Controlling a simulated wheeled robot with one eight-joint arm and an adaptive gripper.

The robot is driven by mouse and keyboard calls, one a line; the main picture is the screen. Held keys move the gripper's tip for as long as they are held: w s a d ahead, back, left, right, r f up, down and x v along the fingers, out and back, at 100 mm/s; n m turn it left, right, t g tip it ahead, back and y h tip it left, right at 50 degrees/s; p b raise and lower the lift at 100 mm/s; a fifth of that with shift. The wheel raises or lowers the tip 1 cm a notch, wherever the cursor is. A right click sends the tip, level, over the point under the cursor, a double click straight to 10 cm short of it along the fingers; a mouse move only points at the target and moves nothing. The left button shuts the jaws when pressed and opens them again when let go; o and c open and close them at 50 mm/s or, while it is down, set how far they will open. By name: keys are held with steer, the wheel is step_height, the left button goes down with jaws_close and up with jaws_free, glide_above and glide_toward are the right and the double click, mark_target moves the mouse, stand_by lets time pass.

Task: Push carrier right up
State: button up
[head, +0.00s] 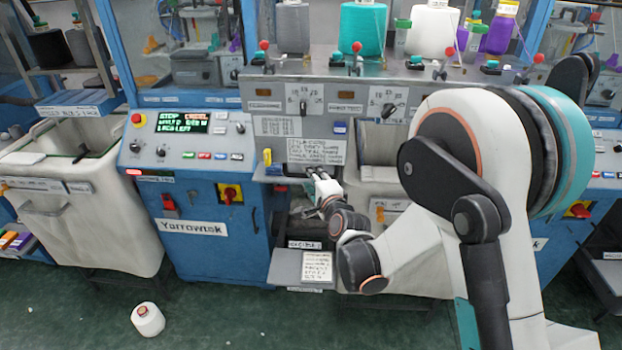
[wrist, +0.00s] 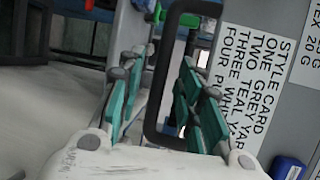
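My gripper (head: 314,175) is in front of the middle machine, just below its printed style card (head: 317,151). In the wrist view, its two teal-padded fingers (wrist: 165,66) stand apart, open. A dark bracket-shaped handle (wrist: 152,90) shows between the fingers. I cannot tell whether the fingers touch it. The style card (wrist: 255,75) is to the right of the fingers in the wrist view. I cannot make out with certainty which part is the carrier; my arm hides much of the machine's right side in the head view.
A blue cabinet with a lit display (head: 183,123) stands left of the machine. Yarn cones, one teal (head: 362,28), stand on top. A pale bin (head: 75,200) is at the left.

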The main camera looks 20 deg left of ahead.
mark_target(312, 78)
steer(key=shift+x, duration=1.1)
jaws_close()
steer(key=shift+r, duration=0.15)
steer(key=shift+r, duration=0.2)
step_height(312, 78, up, 28)
steer(key=p, duration=1.2)
steer(key=shift+f+p, duration=0.15)
steer(key=shift+p, duration=0.25)
steer(key=shift+r, duration=0.25)
steer(key=shift+w, duration=0.1)
